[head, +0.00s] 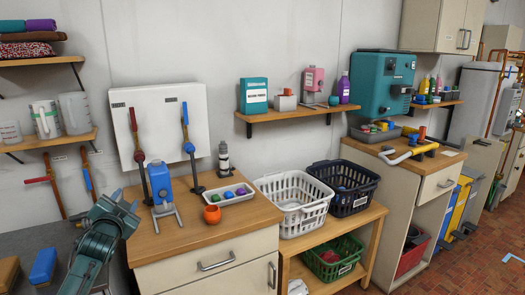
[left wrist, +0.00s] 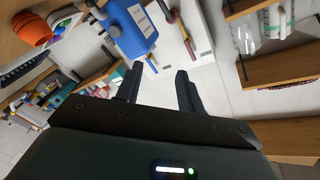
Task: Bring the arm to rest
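My left gripper (head: 125,202) is raised at the lower left of the head view, in front of the wooden counter's left end. In the left wrist view its two dark fingers (left wrist: 160,76) stand apart with nothing between them. A blue bottle (head: 163,190) on a grey stand is on the counter, right of the gripper and apart from it in the head view. The bottle also shows beyond the fingers in the left wrist view (left wrist: 133,30). My right gripper is in neither view.
On the wooden counter (head: 180,238) are an orange pot (head: 212,214) and a white tray (head: 232,199) of coloured balls. White (head: 287,218) and black baskets (head: 350,207) stand to the right. Wall shelves (head: 55,139) are at left. Floor is clear at lower right.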

